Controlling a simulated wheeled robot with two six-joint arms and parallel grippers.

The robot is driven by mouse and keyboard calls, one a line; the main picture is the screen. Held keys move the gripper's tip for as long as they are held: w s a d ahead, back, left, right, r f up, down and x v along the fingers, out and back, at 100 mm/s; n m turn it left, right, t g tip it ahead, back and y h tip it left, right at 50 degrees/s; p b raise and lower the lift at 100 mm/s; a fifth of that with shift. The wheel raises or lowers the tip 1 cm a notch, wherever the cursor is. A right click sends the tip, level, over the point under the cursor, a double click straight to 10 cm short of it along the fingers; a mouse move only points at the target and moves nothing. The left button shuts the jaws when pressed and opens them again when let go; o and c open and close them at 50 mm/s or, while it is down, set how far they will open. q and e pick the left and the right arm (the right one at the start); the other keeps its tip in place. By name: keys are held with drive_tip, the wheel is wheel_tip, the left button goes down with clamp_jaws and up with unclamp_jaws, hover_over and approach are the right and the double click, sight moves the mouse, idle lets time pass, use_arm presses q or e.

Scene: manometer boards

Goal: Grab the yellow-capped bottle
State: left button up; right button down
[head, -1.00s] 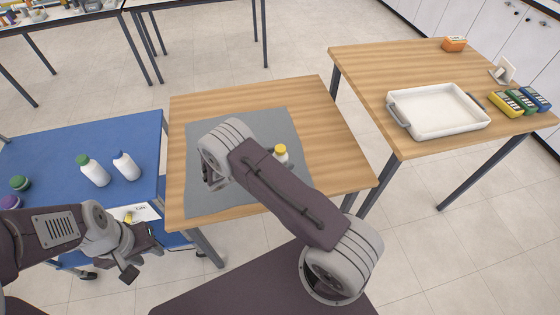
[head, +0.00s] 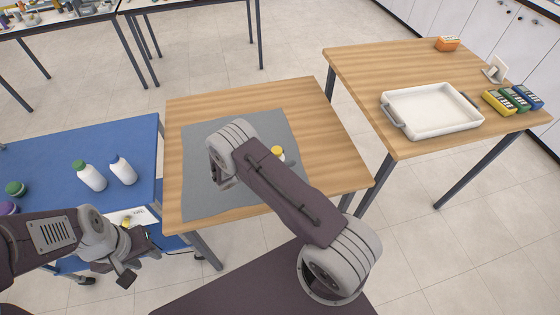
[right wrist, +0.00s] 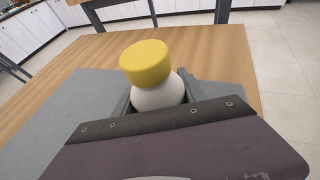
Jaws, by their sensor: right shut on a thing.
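The yellow-capped bottle (head: 278,153) stands at the right part of the grey mat (head: 200,190) on the middle wooden table. It is mostly hidden behind my right arm in the head view. In the right wrist view its yellow cap (right wrist: 146,63) and white shoulder (right wrist: 158,95) show between the two fingers of my right gripper (right wrist: 157,100), which is shut on it. Whether the bottle touches the mat cannot be seen. My left gripper (head: 138,258) hangs by the front edge of the blue cart, away from the bottle; its fingertips are not clear enough to read.
The blue cart (head: 60,150) holds a green-capped bottle (head: 90,176), a blue-capped bottle (head: 123,170) and small green and purple-topped items at left.

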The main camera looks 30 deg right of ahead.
drive_tip(key=r, duration=0.2)
drive_tip(key=s+r, duration=0.1)
drive_tip(key=r, duration=0.1)
drive_tip(key=shift+r, duration=0.4)
drive_tip(key=s+a+r, duration=0.1)
drive_tip(key=s+r, duration=0.5)
drive_tip(key=s, duration=0.4)
drive_tip(key=shift+s, duration=0.35)
